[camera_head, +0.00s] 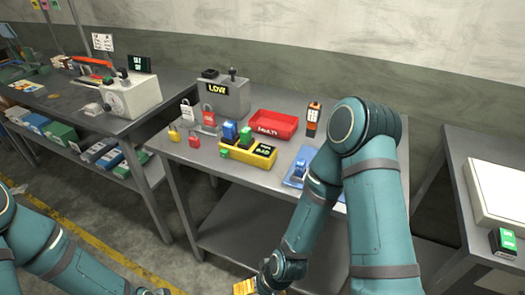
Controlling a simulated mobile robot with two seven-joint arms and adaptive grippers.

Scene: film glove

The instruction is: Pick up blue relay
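A blue relay-like block (229,131) stands upright at the left end of a yellow base (233,156) on the middle table, beside a green block (245,136). Another small blue part (300,169) sits on a blue tray (289,181) at the table's right, partly hidden by my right arm. I cannot tell for sure which is the blue relay. My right gripper (246,287) is cut off at the bottom edge, low in front of the table and apart from both blue parts; a yellow-orange piece shows there. My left arm is at the lower left, its gripper out of frame.
Padlocks (194,140), a red tray (273,124), a grey box marked LOW (224,96) and an orange-black meter (312,119) crowd the middle table (190,155). Other benches stand left and right. My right arm covers the table's right side.

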